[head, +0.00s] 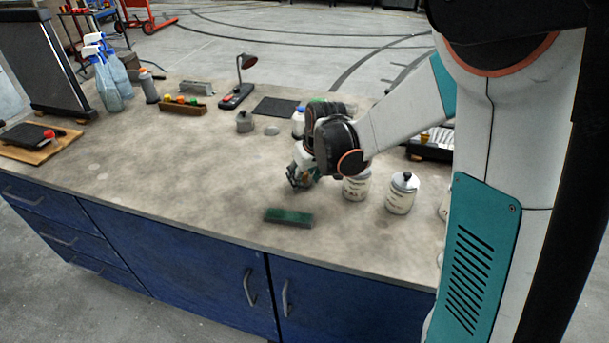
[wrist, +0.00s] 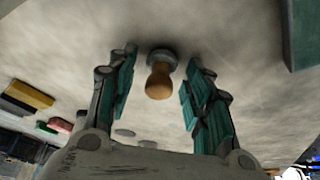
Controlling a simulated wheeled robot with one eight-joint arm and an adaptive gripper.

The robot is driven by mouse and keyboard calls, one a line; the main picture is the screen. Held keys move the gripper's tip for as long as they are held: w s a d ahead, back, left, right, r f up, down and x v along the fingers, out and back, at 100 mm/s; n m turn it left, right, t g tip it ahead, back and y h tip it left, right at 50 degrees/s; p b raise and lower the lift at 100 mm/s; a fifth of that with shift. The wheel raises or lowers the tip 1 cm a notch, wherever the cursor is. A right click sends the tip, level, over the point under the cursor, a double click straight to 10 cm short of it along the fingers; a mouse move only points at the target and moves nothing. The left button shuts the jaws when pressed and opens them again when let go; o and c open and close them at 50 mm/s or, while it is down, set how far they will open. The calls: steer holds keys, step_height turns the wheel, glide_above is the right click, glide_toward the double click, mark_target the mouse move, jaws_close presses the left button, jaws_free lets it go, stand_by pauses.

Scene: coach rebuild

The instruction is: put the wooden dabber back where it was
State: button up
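The wooden dabber (wrist: 158,80) has a brown wooden knob and a round grey end. In the wrist view it is on the grey worktop, between the two fingers of my gripper (wrist: 161,57). The fingers are apart, with a gap showing on each side of the dabber. In the head view my gripper (head: 302,179) is low over the worktop (head: 190,190), left of the white jars. I cannot make out the dabber there; my gripper seems to hide it.
A green block (head: 288,217) lies near the front edge. White jars (head: 403,193) stand to the right. A small grey pot (head: 244,122), grey disc (head: 272,130), lamp (head: 238,95) and dark mat (head: 276,107) are farther back. The left middle of the worktop is clear.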

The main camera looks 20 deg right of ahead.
steer(key=a+p+v, duration=0.1)
steer(key=p+v, duration=0.3)
steer(key=v, duration=0.7)
steer(key=s+r+m+t, duration=0.1)
steer(key=s+r, duration=0.3)
steer(key=s, duration=0.6)
steer(key=s+r+m+t, duration=0.1)
steer(key=s+r, duration=0.3)
steer(key=s, duration=0.7)
steer(key=shift+m+t+h, duration=0.3)
steer(key=shift+t+h, duration=0.1)
steer(key=shift+s+d, duration=0.1)
steer(key=shift+d, duration=0.15)
